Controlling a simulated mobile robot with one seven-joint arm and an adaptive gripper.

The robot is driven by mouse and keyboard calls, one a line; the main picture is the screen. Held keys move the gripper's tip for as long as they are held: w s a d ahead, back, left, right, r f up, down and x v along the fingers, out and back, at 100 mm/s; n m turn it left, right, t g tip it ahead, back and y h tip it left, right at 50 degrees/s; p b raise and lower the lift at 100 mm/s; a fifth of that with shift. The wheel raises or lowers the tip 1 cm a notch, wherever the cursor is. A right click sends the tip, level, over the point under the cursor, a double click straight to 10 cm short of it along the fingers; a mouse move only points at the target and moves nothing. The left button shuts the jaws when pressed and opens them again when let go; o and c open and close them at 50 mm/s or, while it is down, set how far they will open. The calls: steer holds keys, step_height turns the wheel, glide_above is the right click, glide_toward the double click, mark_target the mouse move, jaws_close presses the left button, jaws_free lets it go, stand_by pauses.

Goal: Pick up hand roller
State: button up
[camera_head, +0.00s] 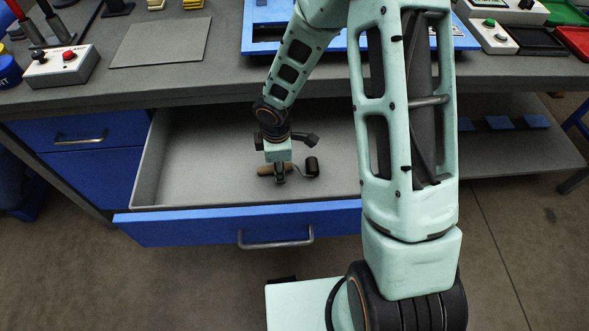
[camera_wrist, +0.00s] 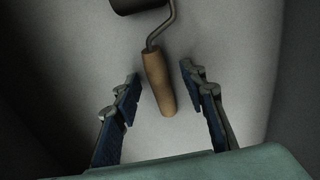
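The hand roller (camera_head: 312,167) lies on the floor of the open drawer (camera_head: 200,150), with a dark cylinder, a bent metal rod and a wooden handle. In the wrist view its wooden handle (camera_wrist: 158,82) lies between the two fingers, with a visible gap on both sides. The dark cylinder is partly cut off at the top of that view. My gripper (camera_head: 280,178) points down into the drawer over the handle and hides part of it. In the wrist view my gripper (camera_wrist: 160,75) is open and holds nothing.
The drawer's blue front (camera_head: 240,222) with its metal handle (camera_head: 275,240) is pulled out below the grey worktop (camera_head: 230,85). A red and black button box (camera_head: 62,65) stands on the worktop at left. The drawer floor around the roller is clear.

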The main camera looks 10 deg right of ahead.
jaws_close()
steer(key=shift+r, duration=0.15)
step_height(320, 180, up, 10)
steer(key=p, duration=0.4)
stand_by(0.4)
steer(key=c, duration=0.8)
jaws_free()
jaws_close()
